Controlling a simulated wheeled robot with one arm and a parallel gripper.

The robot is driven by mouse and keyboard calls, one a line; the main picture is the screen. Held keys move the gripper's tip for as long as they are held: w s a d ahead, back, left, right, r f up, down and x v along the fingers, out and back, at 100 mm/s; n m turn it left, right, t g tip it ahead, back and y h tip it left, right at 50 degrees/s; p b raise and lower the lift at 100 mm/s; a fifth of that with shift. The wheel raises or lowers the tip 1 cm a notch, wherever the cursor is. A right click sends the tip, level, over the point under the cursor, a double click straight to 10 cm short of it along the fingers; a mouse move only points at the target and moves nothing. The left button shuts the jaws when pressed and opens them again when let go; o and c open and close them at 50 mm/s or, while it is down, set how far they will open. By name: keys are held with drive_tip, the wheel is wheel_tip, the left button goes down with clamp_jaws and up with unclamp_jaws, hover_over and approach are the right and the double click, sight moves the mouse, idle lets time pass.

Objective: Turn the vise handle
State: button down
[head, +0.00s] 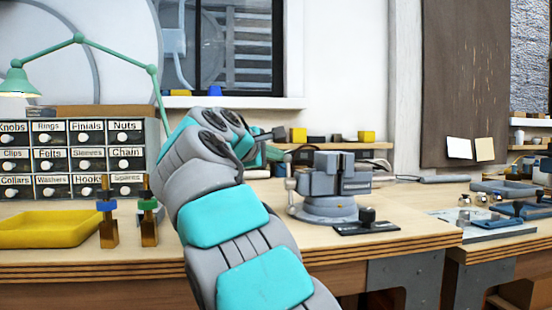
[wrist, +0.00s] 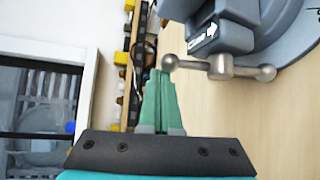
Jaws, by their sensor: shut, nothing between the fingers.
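The grey vise (head: 335,185) stands on the workbench, right of my arm in the head view. Its handle (head: 290,184) is a bar with ball ends on the vise's left side, roughly upright there. In the wrist view the handle (wrist: 220,67) crosses the picture in front of the vise body (wrist: 235,35), which bears a label with a white arrow. My gripper (wrist: 161,73) is shut and empty, its green fingertips close by the handle's left ball end. I cannot tell whether they touch. In the head view my arm mostly hides the gripper.
A labelled drawer cabinet (head: 75,155), a yellow tray (head: 45,229) and two brass posts with blue and green collars stand left of my arm. A small black device (head: 367,222) lies before the vise. Bare benchtop (head: 420,205) shows to its right.

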sight(286, 163)
drive_tip(key=shift+f, duration=0.25)
drive_tip(key=shift+s+d+m+t+p, duration=0.3)
drive_tip(key=shift+s+d+p, duration=0.05)
drive_tip(key=shift+s, duration=0.1)
drive_tip(key=b, duration=0.2)
drive_tip(key=s+f+m+t+b, duration=0.1)
drive_tip(key=b, duration=0.2)
drive_tip(key=shift+d+f+h, duration=0.2)
drive_tip(key=shift+d+h, duration=0.15)
drive_tip(key=shift+h, duration=0.05)
drive_tip(key=s+m+t+b, duration=0.1)
drive_tip(key=b, duration=0.2)
drive_tip(key=m+t+h+b, duration=0.1)
drive_tip(key=b, duration=0.3)
drive_tip(key=shift+s+d+f+m+t, duration=0.1)
drive_tip(key=shift+s+d+m+t, duration=0.05)
drive_tip(key=shift+s+m+t, duration=0.2)
drive_tip(key=shift+m+h, duration=0.25)
drive_tip(key=shift+h, duration=0.15)
drive_tip(key=shift+s+d+f+b, duration=0.25)
drive_tip(key=shift+s+f, duration=0.35)
drive_tip(key=shift+s, duration=0.25)
drive_tip(key=shift+s+d+f+b, duration=0.15)
drive_tip(key=shift+s+f+b, duration=0.1)
drive_tip(key=shift+s+f, duration=0.45)
drive_tip(key=shift+s+f, duration=0.1)
drive_tip(key=shift+s, duration=0.2)
